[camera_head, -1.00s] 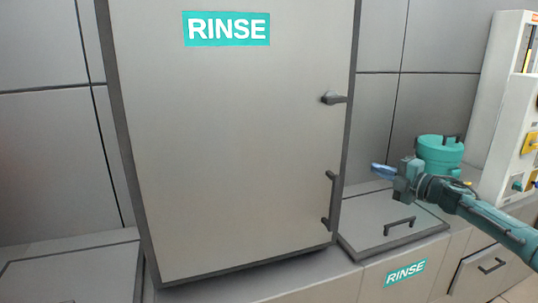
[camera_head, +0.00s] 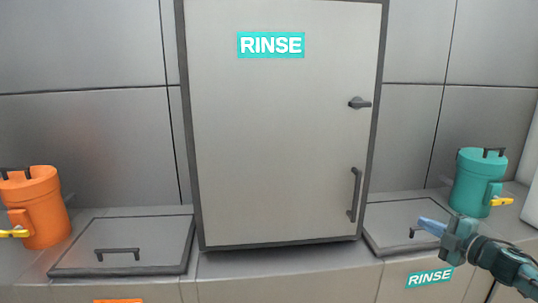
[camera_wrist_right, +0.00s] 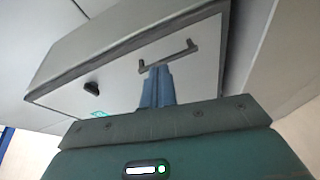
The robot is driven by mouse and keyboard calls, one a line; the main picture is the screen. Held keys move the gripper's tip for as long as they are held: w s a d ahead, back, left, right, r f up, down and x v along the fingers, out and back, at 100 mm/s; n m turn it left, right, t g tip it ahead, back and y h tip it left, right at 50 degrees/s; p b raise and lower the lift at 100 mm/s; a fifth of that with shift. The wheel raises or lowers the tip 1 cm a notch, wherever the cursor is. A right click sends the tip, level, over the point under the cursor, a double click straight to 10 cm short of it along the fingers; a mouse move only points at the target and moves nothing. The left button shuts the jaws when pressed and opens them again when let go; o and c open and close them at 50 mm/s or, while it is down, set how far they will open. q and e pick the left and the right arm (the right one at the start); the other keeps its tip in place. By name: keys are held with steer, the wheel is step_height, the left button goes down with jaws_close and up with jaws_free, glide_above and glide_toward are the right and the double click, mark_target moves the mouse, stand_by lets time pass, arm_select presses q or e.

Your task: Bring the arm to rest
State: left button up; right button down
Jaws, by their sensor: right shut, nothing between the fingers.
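My right gripper (camera_head: 432,226) is at the lower right of the head view, with its arm coming in from the right edge. Its blue fingers are together and empty, and they point left and a little up. In the head view it is in front of the right hatch lid, to the left of the teal canister. The right wrist view shows the shut blue fingers (camera_wrist_right: 158,86) pointing toward the grey RINSE cabinet, with free air around them. My left gripper is not in view.
The tall grey RINSE cabinet (camera_head: 280,150), with a latch and handle, stands closed at the middle. Flat hatch lids lie left (camera_head: 150,235) and right (camera_head: 395,215). An orange canister (camera_head: 40,205) stands at far left, a teal canister (camera_head: 475,180) at right. Air before the cabinet is clear.

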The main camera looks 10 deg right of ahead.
steer(key=s+a+f+m+g, duration=0.1)
steer(key=s+a+f+m, duration=0.35)
steer(key=a+f, duration=0.6)
steer(key=s+a+f+m+g, duration=0.25)
steer(key=s+a+f, duration=0.25)
steer(key=a+f, duration=0.6)
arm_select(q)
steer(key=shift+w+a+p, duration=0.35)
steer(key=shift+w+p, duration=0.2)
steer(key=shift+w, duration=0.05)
arm_select(e)
steer(key=s+a+f+m+g, duration=0.2)
steer(key=s+a+m, duration=0.6)
steer(key=s+a, duration=0.7)
steer(key=shift+s+a+m+g+h, duration=0.2)
steer(key=shift+a+m+g+h, duration=0.2)
steer(key=shift+a, duration=0.55)
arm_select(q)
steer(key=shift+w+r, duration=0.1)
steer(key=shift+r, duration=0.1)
